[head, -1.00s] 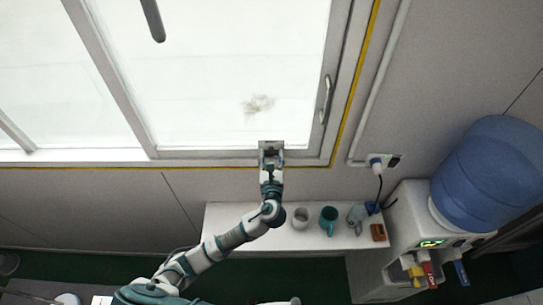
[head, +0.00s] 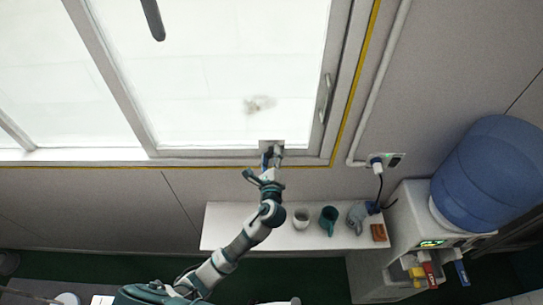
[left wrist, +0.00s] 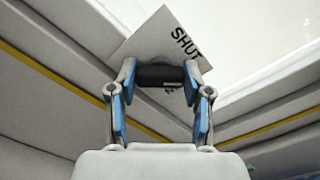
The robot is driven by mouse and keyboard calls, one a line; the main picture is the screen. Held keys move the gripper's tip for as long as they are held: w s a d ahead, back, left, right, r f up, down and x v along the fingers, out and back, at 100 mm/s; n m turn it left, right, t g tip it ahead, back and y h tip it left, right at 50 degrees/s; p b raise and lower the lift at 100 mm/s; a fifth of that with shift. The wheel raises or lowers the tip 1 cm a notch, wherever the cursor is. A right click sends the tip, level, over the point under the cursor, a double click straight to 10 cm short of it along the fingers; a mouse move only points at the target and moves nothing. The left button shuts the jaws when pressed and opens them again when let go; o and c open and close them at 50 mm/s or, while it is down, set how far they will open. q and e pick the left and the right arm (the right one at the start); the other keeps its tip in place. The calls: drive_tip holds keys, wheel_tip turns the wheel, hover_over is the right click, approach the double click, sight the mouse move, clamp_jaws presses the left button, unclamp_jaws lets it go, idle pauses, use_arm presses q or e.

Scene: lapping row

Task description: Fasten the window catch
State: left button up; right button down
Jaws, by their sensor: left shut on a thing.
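The window catch shows in the left wrist view as a dark knob (left wrist: 160,75) in front of a pale plate (left wrist: 148,42). The plate reads "SHUT"; other lettering below is mostly hidden by the knob. In the head view the plate (head: 264,145) sits on the bottom rail of the window frame. My left gripper (head: 273,153) reaches up to it from below. In the left wrist view its two blue-padded fingers (left wrist: 160,82) are closed on the knob from both sides. The plate looks turned relative to the gripper. My right gripper is not in view.
Below the window, a white shelf (head: 235,225) holds a white mug (head: 302,217), a teal mug (head: 328,218), a grey-blue item (head: 357,216) and a brown block (head: 378,232). A water dispenser (head: 410,215) with a blue bottle (head: 490,175) stands right. A window handle (head: 325,98) is on the right frame.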

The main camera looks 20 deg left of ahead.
use_arm(q)
drive_tip(key=n, duration=0.3)
drive_tip(key=n+b, duration=0.1)
drive_tip(key=shift+f+n, duration=0.25)
drive_tip(key=shift+n, duration=0.05)
drive_tip(key=shift+f+n+b, duration=0.1)
drive_tip(key=shift+n+b, duration=0.4)
drive_tip(key=shift+n, duration=1.5)
drive_tip(key=o, duration=0.9)
drive_tip(key=shift+o, duration=1.3)
drive_tip(key=shift+a, duration=0.1)
drive_tip(key=v, duration=1.2)
